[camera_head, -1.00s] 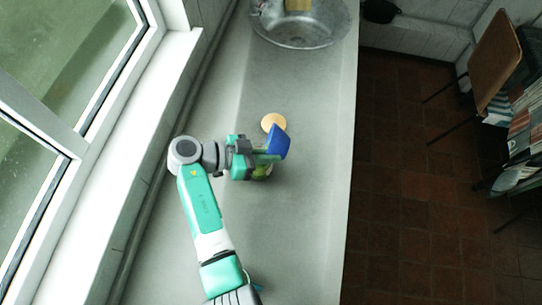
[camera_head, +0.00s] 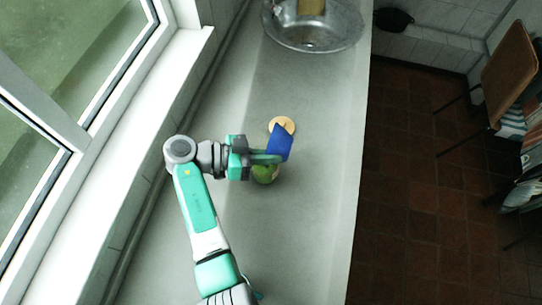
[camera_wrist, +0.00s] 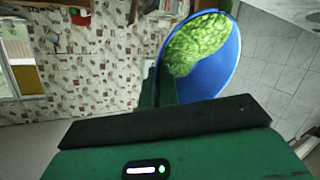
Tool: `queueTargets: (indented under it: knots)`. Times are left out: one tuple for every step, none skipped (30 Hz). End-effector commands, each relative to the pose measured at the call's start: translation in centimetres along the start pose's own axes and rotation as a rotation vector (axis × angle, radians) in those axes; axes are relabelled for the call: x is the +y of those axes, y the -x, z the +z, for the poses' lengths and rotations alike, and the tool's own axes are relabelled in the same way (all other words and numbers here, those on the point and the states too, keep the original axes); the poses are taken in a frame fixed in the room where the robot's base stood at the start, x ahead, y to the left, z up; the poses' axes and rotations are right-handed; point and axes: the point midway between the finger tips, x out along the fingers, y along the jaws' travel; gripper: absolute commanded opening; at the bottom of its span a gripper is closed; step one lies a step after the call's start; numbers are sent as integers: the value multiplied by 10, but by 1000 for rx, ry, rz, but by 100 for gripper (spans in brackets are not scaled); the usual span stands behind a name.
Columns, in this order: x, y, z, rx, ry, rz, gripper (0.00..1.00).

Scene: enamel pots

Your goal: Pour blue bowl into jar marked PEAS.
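The blue bowl (camera_head: 281,144) is held by my gripper (camera_head: 268,157) above the counter and is tilted. In the wrist view the blue bowl (camera_wrist: 227,75) shows its open side with a heap of green peas (camera_wrist: 196,44) inside. My gripper is shut on the bowl's edge. A small container with green in it (camera_head: 265,174) stands on the counter just below the gripper and bowl; the arm partly covers it. No label can be read on it.
A round tan disc (camera_head: 282,125) lies on the counter just behind the bowl. The window sill (camera_head: 150,110) runs along the left. The counter (camera_head: 305,235) is bare toward the front.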

Motion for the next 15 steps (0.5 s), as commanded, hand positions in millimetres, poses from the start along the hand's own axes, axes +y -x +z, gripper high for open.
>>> queueTargets:
  knots:
    - [-1,0,1,6,2,3,0]
    - [-1,1,1,10,4,4,0]
    - [-1,1,1,16,7,7,0]
    - [-1,2,1,20,9,8,0]
    - [-2,2,1,24,11,10,0]
    - [-2,2,1,30,13,13,0]
    - [-2,3,0,34,15,15,0]
    - [-2,3,0,38,16,16,0]
    - [-2,3,0,44,19,19,0]
    - [-2,4,0,47,20,20,0]
    - [-3,4,0,51,22,22,0]
    - [-3,4,0,56,25,25,0]
    - [-3,5,0,61,27,27,0]
    - [-3,5,0,65,29,29,0]
    - [-3,6,0,71,32,32,0]
